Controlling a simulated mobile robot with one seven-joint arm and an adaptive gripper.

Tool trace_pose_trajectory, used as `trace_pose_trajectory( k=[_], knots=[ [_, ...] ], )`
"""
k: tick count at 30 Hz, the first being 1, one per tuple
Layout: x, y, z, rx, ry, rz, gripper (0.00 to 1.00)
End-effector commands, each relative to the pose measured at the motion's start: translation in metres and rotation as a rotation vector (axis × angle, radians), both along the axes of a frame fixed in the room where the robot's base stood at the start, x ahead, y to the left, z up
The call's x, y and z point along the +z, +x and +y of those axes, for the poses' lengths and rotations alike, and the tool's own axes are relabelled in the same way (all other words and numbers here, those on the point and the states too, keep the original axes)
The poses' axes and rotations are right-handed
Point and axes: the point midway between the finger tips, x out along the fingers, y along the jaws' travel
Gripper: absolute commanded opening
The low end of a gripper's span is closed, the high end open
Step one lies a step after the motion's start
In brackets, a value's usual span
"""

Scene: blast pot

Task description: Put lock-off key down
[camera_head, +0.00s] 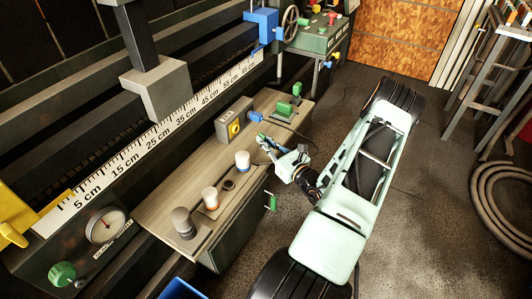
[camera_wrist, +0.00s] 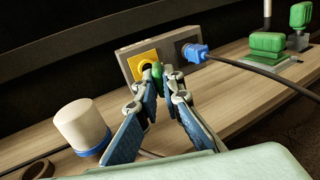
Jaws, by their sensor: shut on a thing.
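The lock-off key (camera_wrist: 157,71) shows as a small green piece between my fingertips in the wrist view; the rest of it is hidden. My gripper (camera_wrist: 155,82) is shut on it. Behind it stands a grey box (camera_wrist: 175,52) with a yellow round-centred plate (camera_wrist: 145,63); I cannot tell whether the key touches the plate. In the head view my gripper (camera_head: 264,141) is over the bench's front edge, right of the grey box (camera_head: 235,118). The key is too small to make out there.
On the wooden bench (camera_head: 165,190) stand a white cylinder with a blue base (camera_head: 242,160), one with an orange base (camera_head: 210,197), a grey cylinder (camera_head: 183,223) and a dark ring (camera_head: 228,185). A blue plug (camera_wrist: 195,52) with cable and a green block (camera_wrist: 267,42) are to the right.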

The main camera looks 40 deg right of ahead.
Motion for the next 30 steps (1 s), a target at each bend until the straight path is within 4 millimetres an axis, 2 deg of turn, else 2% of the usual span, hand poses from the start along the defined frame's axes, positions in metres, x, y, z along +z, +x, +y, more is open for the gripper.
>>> trace_pose_trajectory(
  k=[1, 10, 16, 28, 29, 30],
  knots=[
    [-0.009, 0.003, -0.004, 0.0, -0.001, -0.001, 0.0],
    [-0.027, 0.012, -0.017, 0.0, -0.001, 0.0, 0.0],
    [-0.056, 0.012, -0.018, 0.0, 0.001, 0.0, 0.0],
    [-0.06, 0.012, -0.018, 0.0, 0.0, 0.0, 0.0],
    [-0.059, 0.012, -0.018, 0.001, 0.0, 0.0, 0.09],
    [-0.059, 0.012, -0.018, 0.001, 0.0, 0.0, 0.14]
  ],
)
